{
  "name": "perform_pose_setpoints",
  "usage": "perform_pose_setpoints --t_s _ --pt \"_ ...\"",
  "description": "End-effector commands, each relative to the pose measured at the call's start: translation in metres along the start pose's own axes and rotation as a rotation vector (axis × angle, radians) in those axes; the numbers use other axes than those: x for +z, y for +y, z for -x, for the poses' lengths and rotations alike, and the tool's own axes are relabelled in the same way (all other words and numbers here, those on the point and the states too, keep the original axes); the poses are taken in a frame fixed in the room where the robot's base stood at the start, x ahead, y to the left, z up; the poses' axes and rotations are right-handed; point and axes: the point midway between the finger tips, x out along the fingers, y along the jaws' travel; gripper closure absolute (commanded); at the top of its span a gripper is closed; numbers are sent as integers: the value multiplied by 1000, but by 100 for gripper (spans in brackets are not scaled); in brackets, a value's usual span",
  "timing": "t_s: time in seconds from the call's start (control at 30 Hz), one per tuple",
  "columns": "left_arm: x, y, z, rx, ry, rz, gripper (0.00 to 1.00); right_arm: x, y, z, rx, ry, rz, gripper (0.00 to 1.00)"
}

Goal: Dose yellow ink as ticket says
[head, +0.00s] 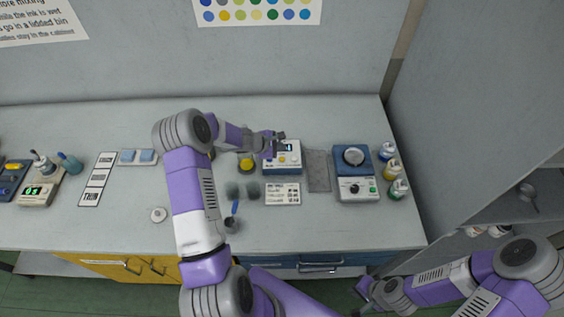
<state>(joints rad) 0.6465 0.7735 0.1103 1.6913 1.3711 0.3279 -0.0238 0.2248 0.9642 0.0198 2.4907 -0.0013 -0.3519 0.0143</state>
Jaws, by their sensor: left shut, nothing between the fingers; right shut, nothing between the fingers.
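The ticket is probably the white printed card (283,194) lying on the bench; its text is too small to read. A bottle with a yellow label (392,170) stands at the right, between a blue one (387,151) and a green one (398,189). A small scale (282,160) with a display and a yellow button sits behind the card. A yellow round pot (246,164) stands left of it. My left gripper (274,144) is shut and empty, over the scale's rear left. My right gripper (368,294) is shut and empty, low in front of the bench.
A blue-and-white device (356,174) with a round top stands left of the bottles. A grey mat (317,170) lies beside it. Small dark cups (232,190) and a pot with a blue stick (231,224) are near my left arm. The front right bench (350,228) is clear.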

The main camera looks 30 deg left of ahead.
Motion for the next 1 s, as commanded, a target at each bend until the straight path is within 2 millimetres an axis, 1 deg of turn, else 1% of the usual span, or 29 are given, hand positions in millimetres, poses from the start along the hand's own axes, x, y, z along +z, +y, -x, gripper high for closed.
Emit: perform_pose_setpoints --t_s 0.03,0.1,0.2,0.3,0.43,1.0 --pt "-7 -7 -10 -1 0 1 100 0 4 -10 0 0 0 100" --pt "-12 -12 -16 0 0 -1 100 -1 7 -18 0 0 0 100" --pt "-17 -17 -24 0 0 -2 100 -1 11 -29 0 0 0 100" --pt "-20 -20 -28 0 0 -1 100 -2 14 -36 0 0 0 100" --pt "-21 -21 -29 0 0 -1 100 -2 14 -39 0 0 0 100" --pt "-21 -21 -28 0 0 -1 100 -2 14 -38 0 0 0 100"
